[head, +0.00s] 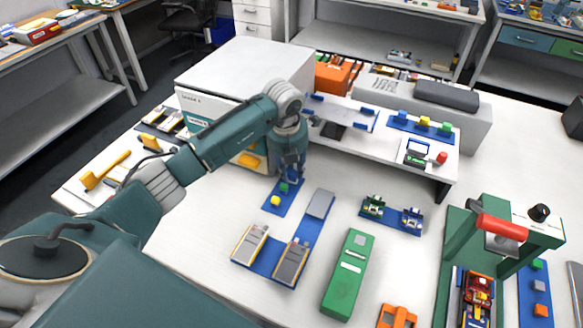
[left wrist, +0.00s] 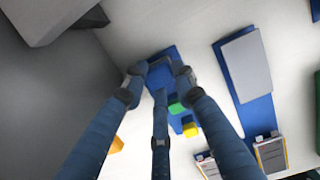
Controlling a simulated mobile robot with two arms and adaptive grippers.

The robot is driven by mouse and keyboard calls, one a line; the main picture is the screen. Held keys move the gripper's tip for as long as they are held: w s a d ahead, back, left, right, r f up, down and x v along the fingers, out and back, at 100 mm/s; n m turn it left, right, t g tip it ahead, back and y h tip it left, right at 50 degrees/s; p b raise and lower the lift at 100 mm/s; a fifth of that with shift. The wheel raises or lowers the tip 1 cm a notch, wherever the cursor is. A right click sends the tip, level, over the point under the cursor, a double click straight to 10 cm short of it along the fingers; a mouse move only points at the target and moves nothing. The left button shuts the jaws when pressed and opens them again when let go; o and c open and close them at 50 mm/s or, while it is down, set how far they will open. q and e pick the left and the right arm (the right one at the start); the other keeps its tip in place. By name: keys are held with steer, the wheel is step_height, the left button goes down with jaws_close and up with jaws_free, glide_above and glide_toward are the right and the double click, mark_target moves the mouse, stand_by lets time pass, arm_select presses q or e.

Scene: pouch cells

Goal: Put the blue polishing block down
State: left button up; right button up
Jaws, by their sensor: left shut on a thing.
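My left gripper (head: 291,174) points down over the far end of a small blue tray (head: 285,208). A green block (head: 284,187) and a yellow block (head: 275,201) sit on this tray, nearer the front. In the left wrist view the fingers of my left gripper (left wrist: 158,72) are closed in around a dark blue piece at the tray's far end. The fingers mostly hide this blue polishing block, and I cannot tell whether it touches the tray. The green block (left wrist: 176,108) and yellow block (left wrist: 190,129) lie beside the fingers. My right gripper is not in view.
A larger blue tray (head: 262,268) with grey pouch cells lies just in front. A green device (head: 348,274) and a green press with a red handle (head: 502,227) stand to the right. A white box (head: 246,68) and a raised shelf (head: 350,140) stand behind the gripper.

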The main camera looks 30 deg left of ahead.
arm_select(q)
steer(key=shift+f, duration=0.1)
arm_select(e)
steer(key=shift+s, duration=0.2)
arm_select(q)
steer(key=shift+f, duration=0.15)
steer(key=o, duration=0.9)
steer(key=shift+o, duration=0.7)
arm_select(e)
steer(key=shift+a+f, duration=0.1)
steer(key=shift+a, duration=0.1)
arm_select(q)
steer(key=shift+r, duration=0.2)
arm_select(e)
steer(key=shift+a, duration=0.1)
arm_select(q)
step_height(320, 180, up, 12)
steer(key=s+b, duration=0.2)
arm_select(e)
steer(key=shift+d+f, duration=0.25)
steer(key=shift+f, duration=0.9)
